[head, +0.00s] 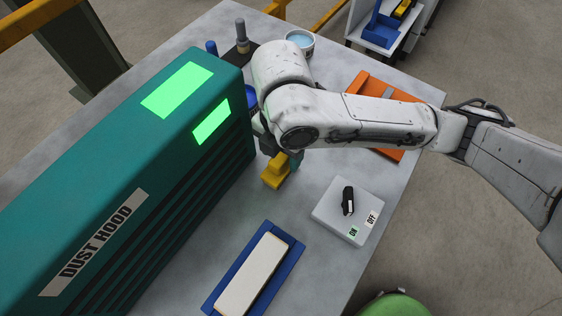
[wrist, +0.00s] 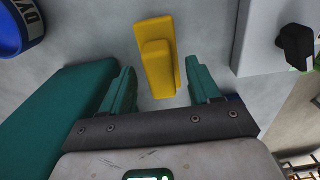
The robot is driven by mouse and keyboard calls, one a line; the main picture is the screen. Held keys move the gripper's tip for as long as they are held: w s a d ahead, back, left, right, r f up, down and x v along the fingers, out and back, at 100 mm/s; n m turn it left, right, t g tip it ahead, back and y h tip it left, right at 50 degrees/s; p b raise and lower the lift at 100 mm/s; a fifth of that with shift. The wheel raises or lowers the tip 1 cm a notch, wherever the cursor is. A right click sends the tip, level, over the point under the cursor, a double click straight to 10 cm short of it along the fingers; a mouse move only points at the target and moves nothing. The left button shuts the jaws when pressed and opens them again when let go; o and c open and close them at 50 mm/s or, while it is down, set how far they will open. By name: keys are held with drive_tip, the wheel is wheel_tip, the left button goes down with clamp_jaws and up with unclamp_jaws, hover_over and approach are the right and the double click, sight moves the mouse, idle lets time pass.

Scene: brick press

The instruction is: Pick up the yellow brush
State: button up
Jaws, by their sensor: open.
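The yellow brush (head: 276,171) lies on the grey table, just right of the teal dust hood in the head view. In the wrist view the yellow brush (wrist: 157,58) lies ahead of my gripper, with its near end between the two green fingers. My gripper (wrist: 160,82) is open and empty, with a gap on both sides of the brush. In the head view my arm hides most of my gripper; a bit of a green finger shows beside the brush. I cannot tell how high the fingers are above the table.
The dust hood (head: 190,130) stands close on the left. A grey switch box (head: 335,222) with a black knob, ON and OFF labels, is to the right. A blue tray (head: 290,262) with a pale block lies in front. An orange object (head: 358,90) and a bowl (head: 300,40) are farther back.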

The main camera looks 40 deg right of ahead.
drive_tip(key=shift+f, duration=0.85)
drive_tip(key=c, duration=1.1)
drive_tip(key=shift+a+r, duration=0.1)
drive_tip(key=shift+r, duration=0.05)
